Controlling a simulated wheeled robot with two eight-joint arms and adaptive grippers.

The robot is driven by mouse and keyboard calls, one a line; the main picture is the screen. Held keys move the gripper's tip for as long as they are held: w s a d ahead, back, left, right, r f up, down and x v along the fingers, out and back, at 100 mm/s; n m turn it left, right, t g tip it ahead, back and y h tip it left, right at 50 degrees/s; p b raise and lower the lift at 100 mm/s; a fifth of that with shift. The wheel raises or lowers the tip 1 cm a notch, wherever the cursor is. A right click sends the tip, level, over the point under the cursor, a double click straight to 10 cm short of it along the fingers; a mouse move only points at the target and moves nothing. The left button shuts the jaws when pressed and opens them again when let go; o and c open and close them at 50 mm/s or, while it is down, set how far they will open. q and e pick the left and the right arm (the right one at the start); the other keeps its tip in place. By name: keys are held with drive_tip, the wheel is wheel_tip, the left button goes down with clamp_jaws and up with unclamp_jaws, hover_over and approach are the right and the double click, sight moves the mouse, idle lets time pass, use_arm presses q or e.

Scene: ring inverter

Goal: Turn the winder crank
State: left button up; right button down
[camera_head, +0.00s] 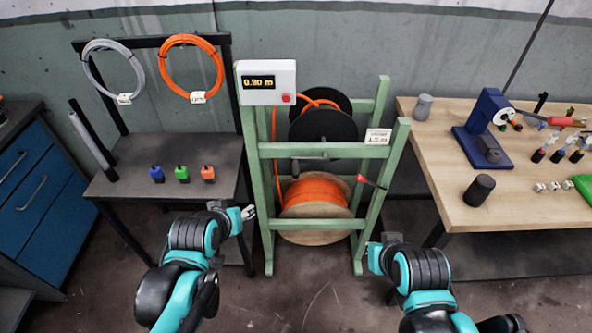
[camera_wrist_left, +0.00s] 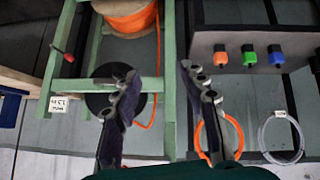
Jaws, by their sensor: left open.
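The winder is a green frame (camera_head: 262,200) with a black reel (camera_head: 322,127) above a spool of orange cable (camera_head: 316,193). A grey crank-like bar (camera_head: 311,160) crosses the front below the black reel. A red-handled lever (camera_head: 371,182) sticks out at the right post; it also shows in the left wrist view (camera_wrist_left: 62,53). I cannot tell which of the two is the crank. My left gripper (camera_head: 249,212) is open and empty, low beside the left post; its spread fingers show in the left wrist view (camera_wrist_left: 154,72). My right gripper (camera_head: 374,258) is low by the right post, fingers not discernible.
A display box (camera_head: 267,83) reading about 0.90 m sits on the frame's top left. A dark table (camera_head: 205,158) with blue, green and orange connectors stands left, coils hanging above. A wooden workbench (camera_head: 440,185) with a blue press (camera_head: 484,125) stands right. The floor between my arms is clear.

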use_arm(q)
drive_tip(key=w+d+f+n+t+h, duration=0.15)
drive_tip(key=w+d, duration=0.35)
drive_tip(key=w, duration=0.5)
drive_tip(key=n+t+h, duration=0.1)
drive_tip(key=n+t, duration=0.2)
drive_tip(key=t, duration=0.1)
approach(296, 170)
drive_tip(key=w+f, duration=0.2)
drive_tip(key=w, duration=0.1)
drive_tip(key=shift+w+d+f+h, duration=0.1)
drive_tip(key=shift+w+d+h, duration=0.15)
drive_tip(key=shift+w, duration=0.15)
drive_tip(key=b+x, duration=0.2)
drive_tip(key=x, duration=0.5)
drive_tip(key=shift+w+f, duration=0.1)
drive_tip(key=shift+w, duration=0.15)
clamp_jaws()
